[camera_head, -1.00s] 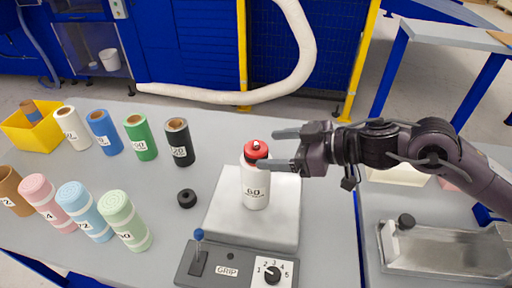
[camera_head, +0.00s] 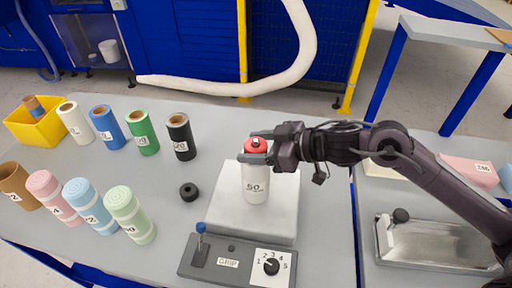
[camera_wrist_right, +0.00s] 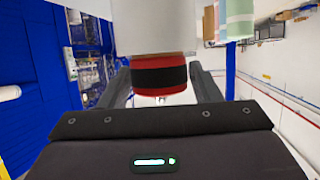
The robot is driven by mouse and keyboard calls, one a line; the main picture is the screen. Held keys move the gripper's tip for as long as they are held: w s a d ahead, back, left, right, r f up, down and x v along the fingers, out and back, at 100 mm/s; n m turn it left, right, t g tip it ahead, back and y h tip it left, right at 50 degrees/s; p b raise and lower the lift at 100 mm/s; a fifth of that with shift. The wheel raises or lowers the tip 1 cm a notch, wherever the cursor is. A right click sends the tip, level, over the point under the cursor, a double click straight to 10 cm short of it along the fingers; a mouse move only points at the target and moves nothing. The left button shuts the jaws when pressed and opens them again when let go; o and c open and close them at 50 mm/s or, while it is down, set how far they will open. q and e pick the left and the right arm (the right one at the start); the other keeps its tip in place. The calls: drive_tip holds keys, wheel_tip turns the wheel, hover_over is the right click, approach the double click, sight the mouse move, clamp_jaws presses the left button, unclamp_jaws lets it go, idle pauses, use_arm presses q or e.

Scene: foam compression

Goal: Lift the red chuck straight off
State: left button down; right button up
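The red chuck (camera_head: 256,146) sits on top of a white cylinder (camera_head: 256,183), which stands upright on a pale grey block (camera_head: 228,214). The number on the cylinder is hard to read, perhaps 60. My right gripper (camera_head: 259,146) reaches in from the right, with one finger on the far side of the chuck and one on the near side. In the wrist view the red chuck (camera_wrist_right: 160,76), with a black band, lies between the two fingers (camera_wrist_right: 160,85). A gap shows on each side, so the gripper looks open. My left gripper is out of view.
A control box (camera_head: 238,262) with a blue-tipped lever, GRIP label and numbered dial stands in front. A black ring (camera_head: 189,192) lies left of the block. Several labelled rolls and a yellow bin (camera_head: 38,128) are at the left. A metal tray (camera_head: 440,245) is at the right.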

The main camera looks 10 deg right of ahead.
drive_tip(key=c, duration=0.7)
